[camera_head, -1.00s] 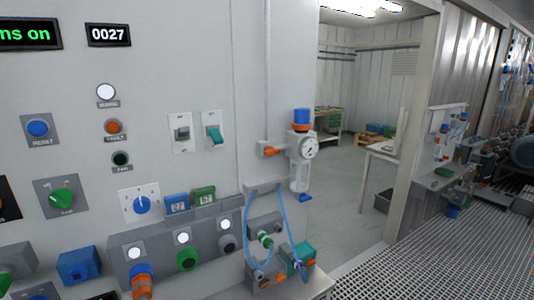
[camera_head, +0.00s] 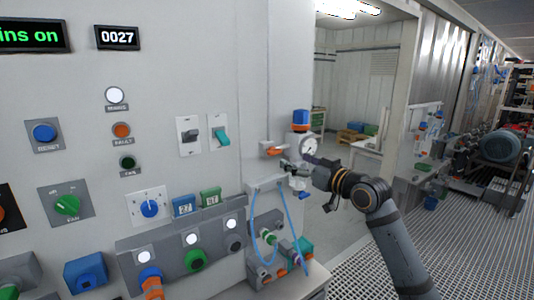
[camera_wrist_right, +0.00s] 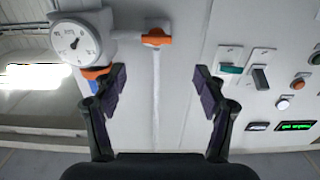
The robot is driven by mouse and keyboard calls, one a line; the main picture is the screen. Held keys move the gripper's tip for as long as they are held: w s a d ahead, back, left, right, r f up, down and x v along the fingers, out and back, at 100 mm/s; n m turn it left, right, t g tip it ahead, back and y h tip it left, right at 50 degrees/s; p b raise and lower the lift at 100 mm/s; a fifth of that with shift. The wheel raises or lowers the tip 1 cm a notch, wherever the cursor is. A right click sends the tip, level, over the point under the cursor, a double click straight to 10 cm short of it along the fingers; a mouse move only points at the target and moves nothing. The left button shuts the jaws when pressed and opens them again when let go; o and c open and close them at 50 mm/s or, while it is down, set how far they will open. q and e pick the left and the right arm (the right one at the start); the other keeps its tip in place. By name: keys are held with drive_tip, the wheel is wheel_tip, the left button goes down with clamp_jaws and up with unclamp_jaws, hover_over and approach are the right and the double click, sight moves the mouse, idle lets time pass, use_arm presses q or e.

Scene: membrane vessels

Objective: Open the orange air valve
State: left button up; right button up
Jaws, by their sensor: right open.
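The orange air valve (camera_head: 272,151) is on a fitting on the grey wall panel, left of the pressure gauge (camera_head: 310,146). Its orange handle lies about level. My right gripper (camera_head: 288,167) is just below and to the right of the valve, apart from it. In the right wrist view the gripper (camera_wrist_right: 159,82) is open and empty, and the orange valve (camera_wrist_right: 156,38) shows beyond the gap between the fingers. The gauge also shows in that view (camera_wrist_right: 75,42). My left gripper is not in view.
A blue-and-orange regulator knob (camera_head: 301,118) sits above the gauge. Blue hoses (camera_head: 252,225) hang below the valve. Two switches (camera_head: 190,135) and several buttons are on the panel to the left. Grated floor (camera_head: 470,220) lies to the right.

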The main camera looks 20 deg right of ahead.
sight(276, 152)
drive_tip(key=p+x, duration=0.2)
drive_tip(key=x, duration=0.3)
drive_tip(key=p+x, duration=0.3)
drive_tip(key=x, duration=0.2)
drive_tip(key=shift+w+d+f, duration=0.1)
drive_tip(key=shift+d, duration=0.1)
drive_tip(key=shift+w+f, duration=0.15)
drive_tip(key=shift+w, duration=0.15)
drive_tip(key=c, duration=1.1)
drive_tip(key=shift+c, duration=0.3)
